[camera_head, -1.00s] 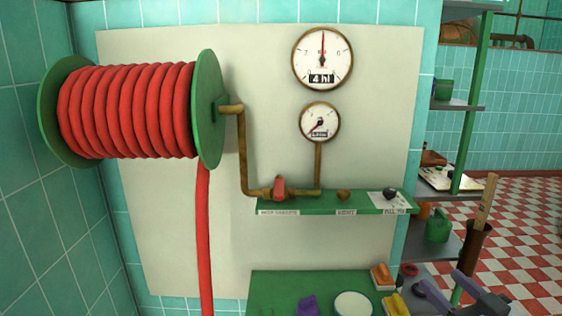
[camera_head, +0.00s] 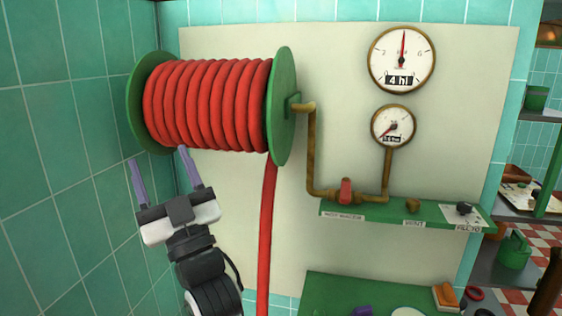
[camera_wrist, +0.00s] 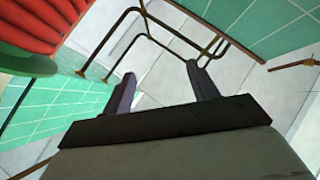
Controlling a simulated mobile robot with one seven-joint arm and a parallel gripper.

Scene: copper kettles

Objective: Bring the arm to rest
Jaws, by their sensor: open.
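My gripper (camera_head: 160,172) is in the lower left of the head view, pointing up, in front of the tiled wall and below the hose reel. Its two purple fingers are spread apart with nothing between them. In the wrist view my gripper (camera_wrist: 160,82) also shows its fingers apart and empty. The red hose reel (camera_head: 207,105) with green end discs shows just above and right of the fingertips in the head view. I cannot tell how far the fingers are from it in depth. In the wrist view part of the reel (camera_wrist: 40,30) is at the upper left.
A red hose (camera_head: 267,230) hangs down from the reel, to the right of my gripper. A brass pipe (camera_head: 312,150) runs to a red valve (camera_head: 345,190) and two gauges (camera_head: 402,60) on a pale panel. A green shelf (camera_head: 380,212) and a green bench (camera_head: 330,290) stand right.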

